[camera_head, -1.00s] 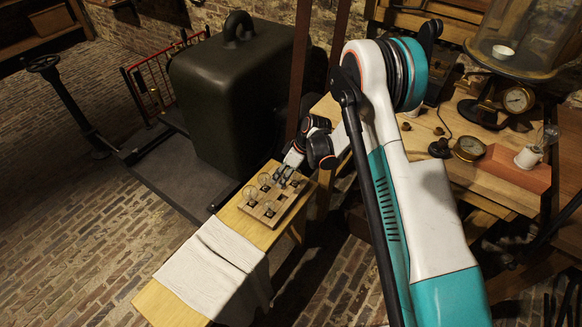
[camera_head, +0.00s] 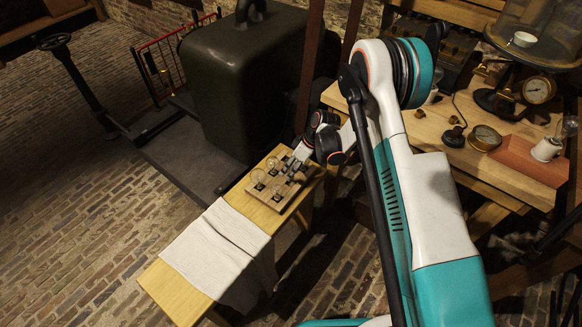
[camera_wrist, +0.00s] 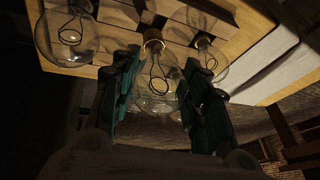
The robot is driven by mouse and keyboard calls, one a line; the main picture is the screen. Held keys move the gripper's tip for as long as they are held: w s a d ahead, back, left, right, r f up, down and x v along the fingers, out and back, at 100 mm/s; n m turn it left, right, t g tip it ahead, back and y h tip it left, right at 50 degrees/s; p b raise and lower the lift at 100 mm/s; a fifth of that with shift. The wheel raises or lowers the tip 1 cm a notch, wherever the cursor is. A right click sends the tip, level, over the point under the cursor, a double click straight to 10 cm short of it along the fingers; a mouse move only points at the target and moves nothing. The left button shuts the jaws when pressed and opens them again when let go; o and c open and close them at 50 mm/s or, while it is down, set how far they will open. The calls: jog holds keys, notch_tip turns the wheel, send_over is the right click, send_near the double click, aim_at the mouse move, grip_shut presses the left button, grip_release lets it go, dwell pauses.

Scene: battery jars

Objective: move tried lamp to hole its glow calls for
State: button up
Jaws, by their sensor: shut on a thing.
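A wooden lamp board (camera_head: 298,200) with several clear glass lamps stands on the narrow bench. My gripper (camera_head: 291,166) is at the board's far end in the head view. In the wrist view my gripper (camera_wrist: 163,92) has its two fingers on either side of a clear lamp (camera_wrist: 155,82) with a brass collar and a looped filament, and is shut on it. I cannot tell whether this lamp is seated or raised. Another lamp (camera_wrist: 66,40) is to its left and one (camera_wrist: 207,60) to its right, close to the fingers. No lamp visibly glows. The holes are too small or hidden to tell apart.
A white cloth (camera_head: 215,255) covers part of the bench (camera_head: 170,290). A large dark green casing (camera_head: 228,90) stands behind it. At right, a workbench (camera_head: 430,130) holds gauges, a glass dome and a reddish block (camera_head: 520,160) with a lamp on a white holder.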

jog(key=shift+f, duration=1.65)
dwell(1.0)
jog(key=o, duration=1.2)
jog(key=shift+o, duration=0.2)
jog(key=v, duration=1.2)
